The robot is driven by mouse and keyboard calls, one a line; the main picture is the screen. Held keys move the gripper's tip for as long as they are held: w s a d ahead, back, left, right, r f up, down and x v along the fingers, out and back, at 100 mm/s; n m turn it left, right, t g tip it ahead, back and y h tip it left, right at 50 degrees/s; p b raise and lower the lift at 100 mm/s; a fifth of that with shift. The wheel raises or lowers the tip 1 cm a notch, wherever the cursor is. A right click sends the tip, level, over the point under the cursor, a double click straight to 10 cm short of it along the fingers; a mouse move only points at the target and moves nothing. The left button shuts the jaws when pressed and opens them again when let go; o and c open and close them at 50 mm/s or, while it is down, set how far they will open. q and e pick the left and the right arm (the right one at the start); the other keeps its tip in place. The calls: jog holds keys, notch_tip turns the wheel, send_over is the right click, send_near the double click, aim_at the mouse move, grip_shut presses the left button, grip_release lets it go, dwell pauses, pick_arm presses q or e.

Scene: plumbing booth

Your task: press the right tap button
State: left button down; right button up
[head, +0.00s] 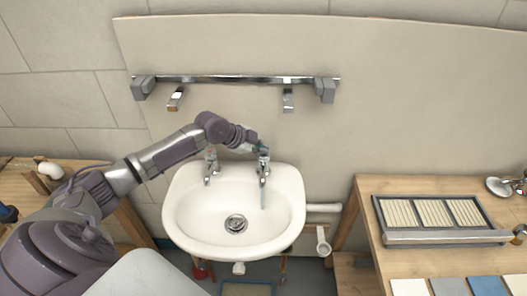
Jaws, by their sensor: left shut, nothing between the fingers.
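The right tap (263,169) is chrome and stands on the back rim of the white sink (179,219). A thin grey-blue streak runs down from its spout into the basin and looks like flowing water. The left tap (211,174) stands on the same rim with no streak below it. My left gripper (262,149) is shut and empty, with its tips at the top of the right tap. The gripper covers the tap's button, so I cannot tell exact contact or how far the button is down. My right gripper is not in view.
A chrome rail (235,79) with grey end brackets is on the wall above the sink. A wooden bench (365,215) on the right carries a slatted tray (440,237) and several coloured tiles. White drain pipe (323,208) shows beside the sink.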

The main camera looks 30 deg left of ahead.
aim_at(262, 155)
pick_arm(q)
jog(key=shift+r+p, duration=0.55)
jog(key=shift+r, duration=0.35)
jog(key=shift+r, duration=0.1)
notch_tip(262, 155, up, 5)
jog(key=p, duration=0.4)
dwell(0.4)
